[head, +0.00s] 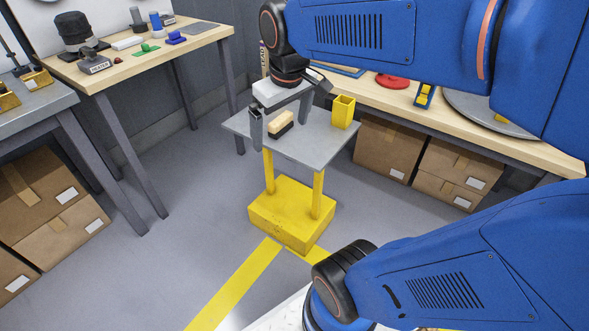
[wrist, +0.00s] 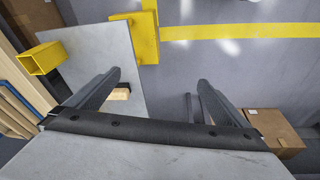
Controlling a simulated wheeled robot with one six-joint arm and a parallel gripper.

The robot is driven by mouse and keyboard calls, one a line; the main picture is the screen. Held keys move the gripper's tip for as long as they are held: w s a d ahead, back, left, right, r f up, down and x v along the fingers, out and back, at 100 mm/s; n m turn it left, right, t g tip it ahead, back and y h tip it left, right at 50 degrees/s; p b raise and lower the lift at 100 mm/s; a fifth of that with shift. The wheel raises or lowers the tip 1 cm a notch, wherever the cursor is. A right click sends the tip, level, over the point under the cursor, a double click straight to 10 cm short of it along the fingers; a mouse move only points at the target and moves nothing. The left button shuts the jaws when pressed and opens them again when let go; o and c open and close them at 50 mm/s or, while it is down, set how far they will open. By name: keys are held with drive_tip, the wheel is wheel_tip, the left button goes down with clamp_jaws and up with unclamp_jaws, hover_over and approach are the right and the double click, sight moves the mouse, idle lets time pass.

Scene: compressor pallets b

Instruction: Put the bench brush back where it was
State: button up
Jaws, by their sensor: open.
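The bench brush (head: 282,124), a pale wooden block over dark bristles, rests on the grey top of a small yellow-legged stand (head: 318,150). My gripper (head: 281,122) is open and empty above the stand, its fingers on either side of the brush in the head view. In the wrist view my gripper (wrist: 159,80) spans the stand's edge. There the brush (wrist: 120,94) shows partly behind the left finger, not centred between the fingers. I cannot tell the exact height of the fingers above it.
A yellow open box (head: 343,111) stands on the stand's back right corner. A wooden bench (head: 450,118) with a red item lies behind it, with cardboard boxes (head: 388,150) underneath. Another workbench (head: 125,68) stands at the left. The floor around the stand's yellow base is clear.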

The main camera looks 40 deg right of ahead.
drive_tip(key=s+a+f+t, duration=0.1)
drive_tip(key=s+f, duration=0.1)
drive_tip(key=s, duration=0.3)
drive_tip(key=s+a+f+m+t, duration=0.1)
drive_tip(key=s+a+f, duration=0.1)
drive_tip(key=s+f, duration=0.1)
drive_tip(key=shift+s, duration=0.85)
